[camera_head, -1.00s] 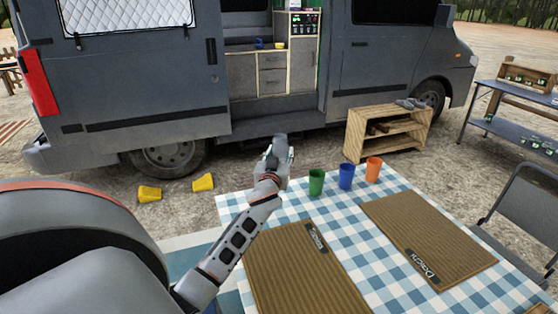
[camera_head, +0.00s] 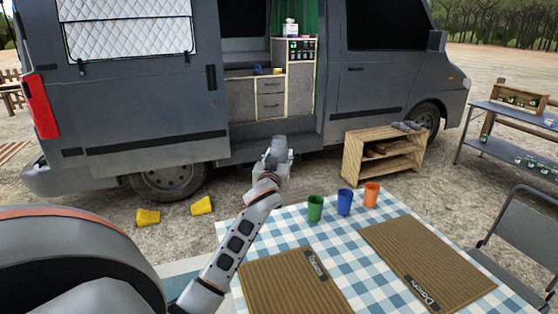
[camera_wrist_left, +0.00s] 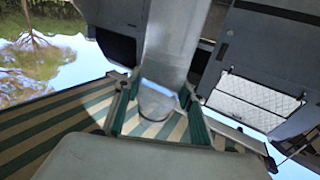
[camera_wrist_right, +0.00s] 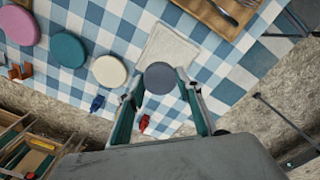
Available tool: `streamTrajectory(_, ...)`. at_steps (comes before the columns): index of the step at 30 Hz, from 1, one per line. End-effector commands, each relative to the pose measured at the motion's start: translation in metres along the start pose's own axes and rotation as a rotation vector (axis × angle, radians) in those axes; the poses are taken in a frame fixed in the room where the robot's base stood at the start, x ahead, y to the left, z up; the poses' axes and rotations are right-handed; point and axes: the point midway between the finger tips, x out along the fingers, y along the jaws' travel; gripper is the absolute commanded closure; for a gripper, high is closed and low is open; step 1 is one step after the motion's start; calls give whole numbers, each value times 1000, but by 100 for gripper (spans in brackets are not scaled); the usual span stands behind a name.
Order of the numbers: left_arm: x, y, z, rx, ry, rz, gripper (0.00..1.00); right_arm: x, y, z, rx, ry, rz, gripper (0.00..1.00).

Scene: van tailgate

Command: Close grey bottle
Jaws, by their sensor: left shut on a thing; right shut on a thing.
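My left gripper (camera_head: 274,166) is out in front of the van, over the far left part of the table. It is shut on a grey bottle (camera_wrist_left: 168,50), which fills the middle of the left wrist view between the fingers. The top of this grey thing also shows in the head view (camera_head: 279,144). My right gripper (camera_wrist_right: 160,98) is shut on a dark grey round piece (camera_wrist_right: 161,77), which looks like the bottle's cap. It is above the checked table, and the right arm is not in the head view. The bottle's opening cannot be made out.
The blue-checked table (camera_head: 345,259) carries green (camera_head: 315,208), blue (camera_head: 344,202) and orange (camera_head: 371,194) cups and two brown mats. Pink, teal and cream plates (camera_wrist_right: 109,71) show in the right wrist view. A wooden shelf (camera_head: 350,160) stands by the van (camera_head: 130,115).

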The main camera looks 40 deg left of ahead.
Motion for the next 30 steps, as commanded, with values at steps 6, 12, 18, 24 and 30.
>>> streamTrajectory(6, 0, 0, -8, -1, 3, 0, 90, -2, 0, 0, 0, 0, -1, 72)
streamTrajectory(12, 0, 0, -9, -1, 3, 0, 90, -2, 0, 0, 0, 0, -1, 72)
streamTrajectory(18, 0, 0, -9, -1, 3, 0, 90, -2, 0, 0, 0, 0, -1, 72)
streamTrajectory(24, 0, 0, -9, -1, 3, 0, 82, -2, 0, 0, 0, 0, -1, 72)
streamTrajectory(30, 0, 0, -9, -1, 3, 0, 100, -2, 0, 0, 0, 0, -1, 72)
